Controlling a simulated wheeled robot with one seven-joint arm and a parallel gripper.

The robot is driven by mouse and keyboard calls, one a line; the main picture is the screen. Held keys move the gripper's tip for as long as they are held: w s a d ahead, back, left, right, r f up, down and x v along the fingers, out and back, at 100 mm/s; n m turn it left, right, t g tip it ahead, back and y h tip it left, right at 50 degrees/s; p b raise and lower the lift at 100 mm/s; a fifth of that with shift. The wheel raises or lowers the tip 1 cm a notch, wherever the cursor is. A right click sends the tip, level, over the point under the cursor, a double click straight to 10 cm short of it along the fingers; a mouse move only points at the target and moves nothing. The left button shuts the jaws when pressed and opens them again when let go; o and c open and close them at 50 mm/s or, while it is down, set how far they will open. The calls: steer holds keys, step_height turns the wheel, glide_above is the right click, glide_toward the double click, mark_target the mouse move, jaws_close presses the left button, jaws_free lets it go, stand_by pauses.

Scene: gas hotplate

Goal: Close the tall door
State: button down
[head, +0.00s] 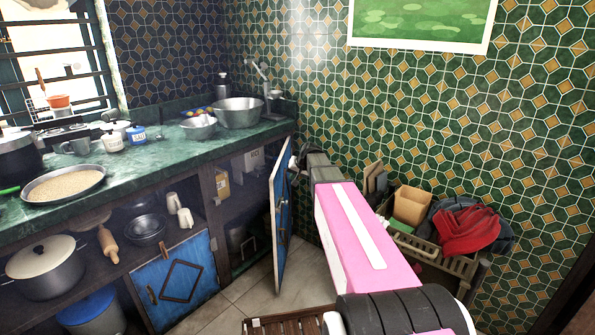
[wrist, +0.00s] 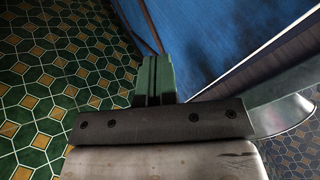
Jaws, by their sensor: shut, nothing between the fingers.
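The tall door (head: 281,215) is a narrow blue panel with a pale edge. It stands open, swung out from the counter's dark frame at the right end of the cabinets. My gripper (head: 303,150) is shut and empty, beside the upper part of the door, on its right side towards the tiled wall. In the wrist view the closed fingers (wrist: 154,72) lie close along the blue door (wrist: 205,40). I cannot tell whether they touch it. My arm hides part of the space right of the door.
A low blue door (head: 177,283) sits left of the open compartment (head: 247,205). The green counter (head: 130,160) carries bowls and pots. A crate (head: 455,262) with a red cloth stands right of my arm. Floor between is partly clear, with a slatted wooden piece (head: 288,323) in front.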

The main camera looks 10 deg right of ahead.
steer(key=shift+w+a+f, duration=0.15)
steer(key=shift+w+a, duration=0.15)
steer(key=shift+a, duration=0.4)
steer(key=shift+w+a+f, duration=0.2)
steer(key=shift+w+a, duration=0.15)
steer(key=shift+a, duration=0.4)
steer(key=shift+w+a+f, duration=0.15)
steer(key=shift+w+a, duration=0.15)
steer(key=shift+a, duration=0.4)
steer(key=shift+w+a, duration=0.1)
steer(key=shift+a, duration=0.15)
steer(key=w+a+m, duration=0.1)
steer(key=w+a, duration=0.3)
steer(key=a, duration=0.4)
steer(key=w+a+m+h, duration=0.1)
steer(key=w+a, duration=0.4)
steer(key=a, duration=0.4)
steer(key=shift+w+a+m+t+h, duration=0.2)
steer(key=shift+m+t+h, duration=0.1)
steer(key=shift+m+t, duration=0.1)
steer(key=shift+d, duration=0.1)
